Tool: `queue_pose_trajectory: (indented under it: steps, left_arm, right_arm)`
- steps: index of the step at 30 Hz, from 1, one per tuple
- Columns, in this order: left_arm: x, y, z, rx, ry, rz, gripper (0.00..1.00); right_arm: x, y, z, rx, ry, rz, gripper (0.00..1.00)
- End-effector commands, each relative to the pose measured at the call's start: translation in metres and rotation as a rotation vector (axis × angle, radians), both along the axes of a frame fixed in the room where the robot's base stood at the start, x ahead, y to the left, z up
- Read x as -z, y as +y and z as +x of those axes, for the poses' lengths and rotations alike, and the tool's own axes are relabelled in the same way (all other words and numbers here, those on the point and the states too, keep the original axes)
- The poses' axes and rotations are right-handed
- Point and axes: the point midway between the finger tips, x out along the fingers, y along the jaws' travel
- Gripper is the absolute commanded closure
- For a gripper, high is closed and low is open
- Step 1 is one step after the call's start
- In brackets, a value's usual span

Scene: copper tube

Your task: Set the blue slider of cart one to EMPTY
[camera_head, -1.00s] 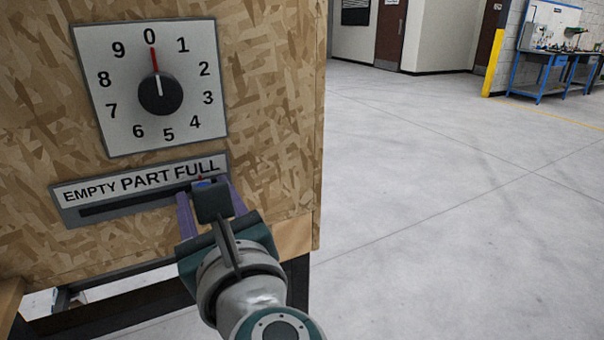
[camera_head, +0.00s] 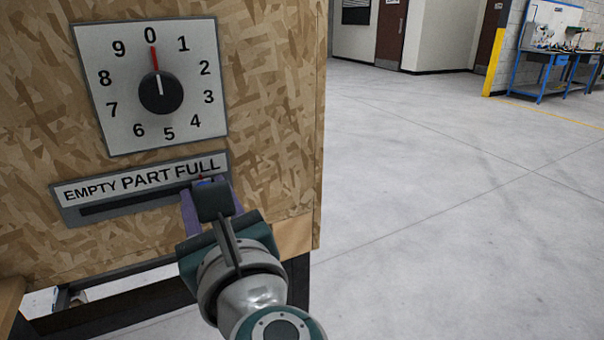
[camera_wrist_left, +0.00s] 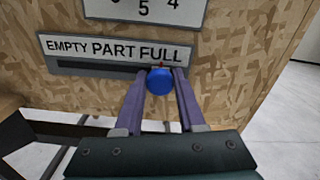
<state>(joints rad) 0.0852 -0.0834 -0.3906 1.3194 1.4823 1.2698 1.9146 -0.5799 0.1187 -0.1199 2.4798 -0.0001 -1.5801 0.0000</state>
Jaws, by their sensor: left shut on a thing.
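The slider panel (camera_head: 100,196) on the wooden cart's face is labelled EMPTY, PART and FULL from left to right, with a dark slot under the words. The round blue slider (camera_wrist_left: 159,80) is at the right end of the slot, below FULL, with a small red pointer above it. In the head view the blue slider (camera_head: 203,182) is mostly hidden behind my wrist parts. My left gripper (camera_head: 208,187) is at the slider, its purple fingers shut on the blue knob from both sides; it also shows in the left wrist view (camera_wrist_left: 162,73). My right gripper is not in view.
A dial plate (camera_head: 115,120) numbered 0 to 9 sits above the slider panel, its red pointer at 0. The cart's right edge is close to my left arm. Open grey floor (camera_head: 440,220) lies to the right. Blue workbenches (camera_head: 545,75) stand far back.

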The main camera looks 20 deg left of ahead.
Motion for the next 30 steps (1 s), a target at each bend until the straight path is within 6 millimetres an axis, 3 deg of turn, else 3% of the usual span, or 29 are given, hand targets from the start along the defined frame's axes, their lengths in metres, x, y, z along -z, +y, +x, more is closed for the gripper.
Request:
queue_pose_trajectory:
  steps: [16,30]
  left_arm:
    - [0.000,0.004,-0.004,-0.001,0.001,-0.002,1.00]
    - [0.001,0.074,-0.087,-0.004,0.006,0.001,1.00]
  right_arm:
    - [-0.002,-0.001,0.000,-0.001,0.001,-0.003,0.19]
    - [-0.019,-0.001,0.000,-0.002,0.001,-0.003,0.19]
